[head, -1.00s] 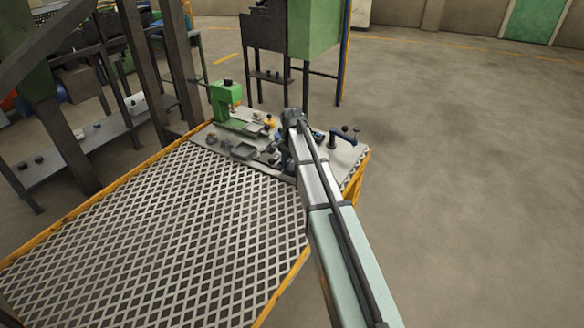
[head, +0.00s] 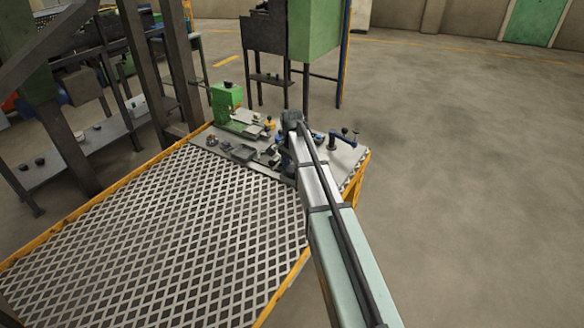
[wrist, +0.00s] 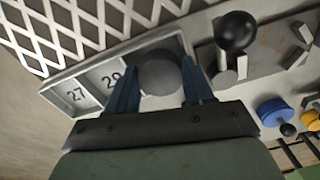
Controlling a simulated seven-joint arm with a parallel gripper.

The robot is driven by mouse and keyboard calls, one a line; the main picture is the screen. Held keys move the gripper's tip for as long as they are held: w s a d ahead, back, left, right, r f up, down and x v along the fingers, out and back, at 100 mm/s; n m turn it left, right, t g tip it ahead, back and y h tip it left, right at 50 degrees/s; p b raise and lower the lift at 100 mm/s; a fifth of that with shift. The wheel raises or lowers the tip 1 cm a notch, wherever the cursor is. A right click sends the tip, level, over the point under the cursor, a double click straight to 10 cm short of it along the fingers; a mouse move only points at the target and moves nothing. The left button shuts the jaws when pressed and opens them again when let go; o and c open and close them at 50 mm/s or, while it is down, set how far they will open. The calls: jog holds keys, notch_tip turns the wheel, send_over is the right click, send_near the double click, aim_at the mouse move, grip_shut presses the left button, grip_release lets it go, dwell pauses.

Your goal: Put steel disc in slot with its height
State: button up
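The steel disc (wrist: 158,72) is a round grey piece between the two blue fingers of my gripper (wrist: 160,88) in the wrist view. The fingers appear shut on its two sides. A shallow grey slot tray (wrist: 58,82) lies under it, with one compartment marked 27 (wrist: 77,95) and the one beside it marked with a number that looks like 28 or 29 (wrist: 113,80). The disc and fingers are over the compartment to the right of these and hide its number. I cannot tell whether the disc rests on its floor. In the head view my wrist hides the tray.
A black ball knob (wrist: 237,31) on a post stands close to the right of the tray. A blue round piece (wrist: 273,110) lies farther right. In the head view a green machine (head: 226,97) stands on the bench's left, and a blue crank device (head: 336,141) on its right. The mesh tabletop (head: 150,230) is clear.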

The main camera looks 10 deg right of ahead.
aim_at(292, 169)
jog(key=shift+o, duration=0.7)
jog(key=shift+s+f, duration=0.25)
jog(key=shift+f, duration=0.65)
jog(key=shift+w+r, duration=0.1)
jog(key=shift+r, duration=0.4)
jog(key=r, duration=1.2)
jog(key=shift+w, duration=0.2)
